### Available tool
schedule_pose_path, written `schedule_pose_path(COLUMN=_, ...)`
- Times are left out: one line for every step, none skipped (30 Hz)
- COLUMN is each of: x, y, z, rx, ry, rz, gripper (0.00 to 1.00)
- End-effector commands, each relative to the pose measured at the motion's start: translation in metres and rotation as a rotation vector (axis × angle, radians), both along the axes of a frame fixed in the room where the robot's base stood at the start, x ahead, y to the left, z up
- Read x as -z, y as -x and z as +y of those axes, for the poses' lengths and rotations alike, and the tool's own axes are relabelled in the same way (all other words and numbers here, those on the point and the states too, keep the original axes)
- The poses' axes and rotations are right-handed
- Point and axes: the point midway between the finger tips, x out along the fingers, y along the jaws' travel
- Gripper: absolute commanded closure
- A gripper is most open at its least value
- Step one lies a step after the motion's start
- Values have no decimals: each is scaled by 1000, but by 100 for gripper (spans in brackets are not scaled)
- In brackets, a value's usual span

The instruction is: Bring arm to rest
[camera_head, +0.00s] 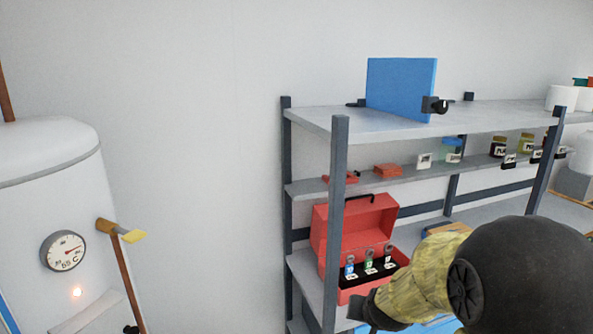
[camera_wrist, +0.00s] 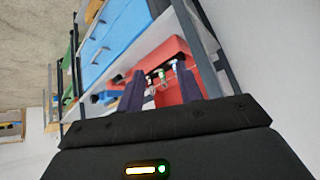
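My gripper (camera_wrist: 159,72) shows two dark fingers spread apart in the wrist view, with a visible gap and nothing held between them. Beyond the fingers is an open red toolbox (camera_wrist: 172,52). In the head view, my arm with a yellowish sleeve and black joint fills the lower right. Its dark end reaches close to the front of the red toolbox (camera_head: 336,232) on the shelf and hides part of it. The fingertips cannot be made out in the head view.
The metal shelf rack (camera_head: 340,215) has upright posts close to my arm. A blue panel (camera_head: 398,88) stands on its top shelf. Several jars (camera_head: 526,143) and red items (camera_head: 388,170) sit on the shelf below. A white tank (camera_head: 60,190) with a gauge and yellow-handled pipe stands at left.

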Motion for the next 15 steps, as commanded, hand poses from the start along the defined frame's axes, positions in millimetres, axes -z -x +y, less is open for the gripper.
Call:
schedule_pose_path(x=5, y=27, z=7, rx=-50, ry=0, rz=68, gripper=64)
schedule_pose_path(x=9, y=44, z=10, rx=-78, ry=0, rz=115, gripper=64)
schedule_pose_path(x=14, y=67, z=13, rx=-114, ry=5, rz=178, gripper=64)
schedule_pose_path(x=18, y=84, z=14, rx=-137, ry=12, rz=225, gripper=64)
schedule_pose_path(x=21, y=100, z=14, rx=-158, ry=19, rz=269, gripper=64)
schedule_pose_path(x=25, y=120, z=14, rx=-180, ry=31, rz=323, gripper=64)
schedule_pose_path(x=27, y=133, z=13, rx=-193, ry=40, rz=358, gripper=64)
schedule_pose_path(x=29, y=144, z=12, rx=-204, ry=48, rz=388, gripper=64)
schedule_pose_path(x=31, y=155, z=11, rx=-214, ry=58, rz=421, gripper=64)
schedule_pose_path(x=32, y=161, z=11, rx=-221, ry=64, rz=437, gripper=64)
schedule_pose_path(x=33, y=166, z=11, rx=-225, ry=69, rz=450, gripper=64)
schedule_pose_path(x=33, y=169, z=11, rx=-227, ry=73, rz=462, gripper=64)
schedule_pose_path(x=34, y=171, z=10, rx=-229, ry=74, rz=466, gripper=64)
schedule_pose_path(x=34, y=171, z=10, rx=-229, ry=75, rz=468, gripper=64)
schedule_pose_path(x=34, y=171, z=10, rx=-229, ry=74, rz=467, gripper=64)
